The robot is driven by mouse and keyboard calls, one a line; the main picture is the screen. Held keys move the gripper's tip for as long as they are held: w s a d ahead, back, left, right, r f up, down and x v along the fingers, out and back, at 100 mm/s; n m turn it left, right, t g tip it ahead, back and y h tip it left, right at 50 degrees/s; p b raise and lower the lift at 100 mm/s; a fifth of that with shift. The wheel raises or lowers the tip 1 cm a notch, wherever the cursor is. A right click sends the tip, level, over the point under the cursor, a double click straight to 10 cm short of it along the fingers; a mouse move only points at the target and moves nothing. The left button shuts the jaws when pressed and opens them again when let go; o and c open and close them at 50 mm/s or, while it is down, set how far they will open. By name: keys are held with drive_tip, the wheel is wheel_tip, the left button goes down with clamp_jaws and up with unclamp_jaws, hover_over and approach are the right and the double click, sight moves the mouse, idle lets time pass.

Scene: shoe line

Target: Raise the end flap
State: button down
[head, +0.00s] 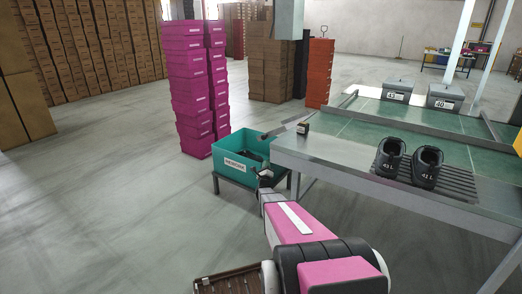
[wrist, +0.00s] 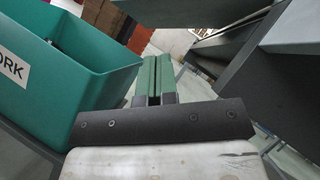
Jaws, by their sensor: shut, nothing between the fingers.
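The end flap (head: 287,126) looks like a thin grey plate at the left end of the metal line table (head: 340,165). It slopes down to the left from the table's end, toward the teal bin. My gripper (wrist: 158,62) has its two green fingers together with nothing between them. In the head view my gripper (head: 264,174) is small and partly hidden by my arm, low beside the bin and the table's end. In the wrist view a grey panel (wrist: 232,38), probably the flap, is above and right of the fingertips, apart from them.
The teal rework bin (head: 230,177) stands on a low stand, close to the left of my gripper. A small dark box (head: 302,128) sits on the table's corner. Two black shoes (head: 390,160) stand on a ribbed mat. Pink boxes (head: 187,90) are stacked behind the bin.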

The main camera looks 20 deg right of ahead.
drive_tip(key=a+r+x, duration=0.2)
drive_tip(key=x, duration=1)
drive_tip(key=shift+w, duration=0.25)
drive_tip(key=shift+r, duration=0.1)
